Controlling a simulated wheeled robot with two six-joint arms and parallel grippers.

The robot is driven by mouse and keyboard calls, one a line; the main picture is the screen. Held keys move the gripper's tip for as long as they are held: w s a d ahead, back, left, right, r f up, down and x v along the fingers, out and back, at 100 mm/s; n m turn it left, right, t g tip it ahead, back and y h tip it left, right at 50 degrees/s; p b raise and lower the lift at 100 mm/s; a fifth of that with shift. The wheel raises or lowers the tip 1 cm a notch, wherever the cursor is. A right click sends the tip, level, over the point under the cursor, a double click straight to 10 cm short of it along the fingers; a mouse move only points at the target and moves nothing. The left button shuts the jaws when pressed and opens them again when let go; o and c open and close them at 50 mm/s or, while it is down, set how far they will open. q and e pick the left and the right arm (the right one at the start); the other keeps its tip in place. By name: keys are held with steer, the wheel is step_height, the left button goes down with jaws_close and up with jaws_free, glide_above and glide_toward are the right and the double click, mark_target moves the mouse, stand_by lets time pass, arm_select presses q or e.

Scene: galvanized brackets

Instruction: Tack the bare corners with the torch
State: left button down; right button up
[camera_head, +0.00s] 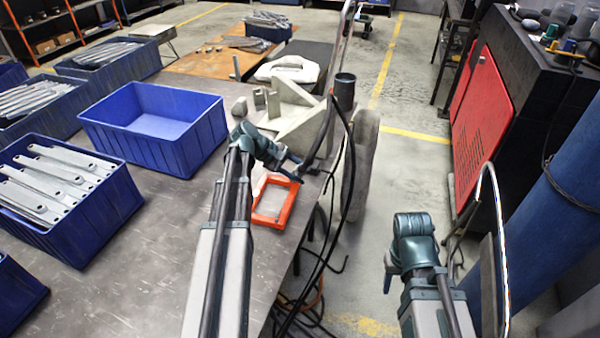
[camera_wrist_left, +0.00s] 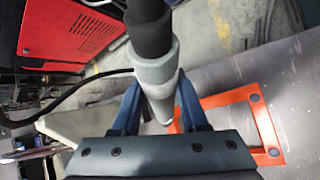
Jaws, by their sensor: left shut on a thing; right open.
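The torch (camera_wrist_left: 152,38), with a black upper part and a pale grey lower part, stands between the blue fingers of my left gripper (camera_wrist_left: 160,95) in the left wrist view. That gripper is shut on it. In the head view my left gripper (camera_head: 291,170) is at the table's right edge, just in front of the grey bracket pieces (camera_head: 300,118) and above an orange frame (camera_head: 273,218). The frame also shows in the left wrist view (camera_wrist_left: 264,122). Individual corners and any tacks are too small to make out. My right gripper (camera_head: 389,277) is open and empty, off the table's right side.
A blue bin (camera_head: 190,150) stands left of the brackets. Another blue bin (camera_head: 95,225) holds flat metal strips. Black cables (camera_head: 349,165) hang over the table's right edge. A red-panelled cabinet (camera_head: 495,115) stands to the right.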

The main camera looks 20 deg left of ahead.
arm_select(q)
steer(key=shift+r+p, duration=2.9)
steer(key=shift+r, duration=0.15)
steer(key=shift+f, duration=0.1)
